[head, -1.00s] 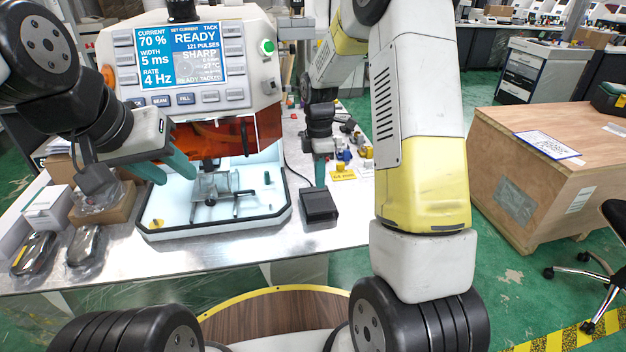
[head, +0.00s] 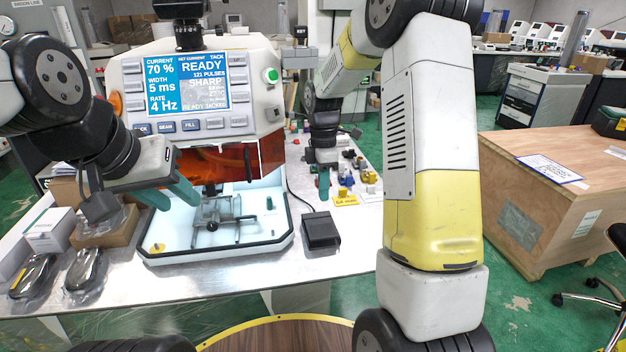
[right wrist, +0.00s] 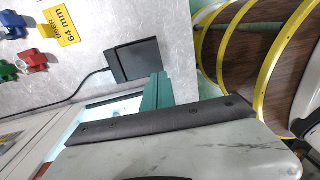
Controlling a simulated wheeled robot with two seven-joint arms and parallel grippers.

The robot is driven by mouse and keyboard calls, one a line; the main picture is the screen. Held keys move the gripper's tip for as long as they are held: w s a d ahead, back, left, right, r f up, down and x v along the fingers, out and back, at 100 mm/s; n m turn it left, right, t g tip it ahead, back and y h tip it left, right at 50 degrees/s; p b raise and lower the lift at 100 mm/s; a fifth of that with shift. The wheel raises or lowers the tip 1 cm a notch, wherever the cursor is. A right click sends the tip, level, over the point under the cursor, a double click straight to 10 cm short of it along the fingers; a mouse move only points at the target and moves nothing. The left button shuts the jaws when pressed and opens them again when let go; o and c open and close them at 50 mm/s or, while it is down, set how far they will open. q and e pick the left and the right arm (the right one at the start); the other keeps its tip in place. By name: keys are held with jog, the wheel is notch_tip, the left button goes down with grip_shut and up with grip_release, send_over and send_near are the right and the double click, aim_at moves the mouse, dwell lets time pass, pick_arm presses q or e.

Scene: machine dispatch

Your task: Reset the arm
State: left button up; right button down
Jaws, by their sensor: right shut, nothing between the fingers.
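My left gripper (head: 180,200) is in front of the welding machine (head: 200,95), over the left side of its lit white work tray (head: 165,252). Its two teal fingers are apart with nothing seen between them. My right gripper (head: 323,186) points down over the bench, right of the machine and behind the black pedal box (head: 321,230). Its teal fingers are together and empty. In the right wrist view, the shut fingers (right wrist: 157,92) show beside the black pedal box (right wrist: 133,62).
Small coloured parts (head: 347,178) and a yellow label (head: 345,200) lie close to the right gripper. Boxes (head: 50,231) and two wrapped dark items (head: 84,268) are at the bench's left. A wooden crate (head: 540,200) stands at right.

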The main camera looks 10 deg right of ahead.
jog(key=s+r+m+t+y, duration=0.1)
jog(key=s+r+m+t, duration=0.2)
jog(key=s+r+m, duration=0.8)
jog(key=s+r+m+t+y, duration=0.1)
jog(key=s+r+m+t, duration=0.3)
jog(key=s, duration=0.8)
notch_tip(320, 180, up, 2)
jog(key=m, duration=0.2)
jog(key=shift+m, duration=0.4)
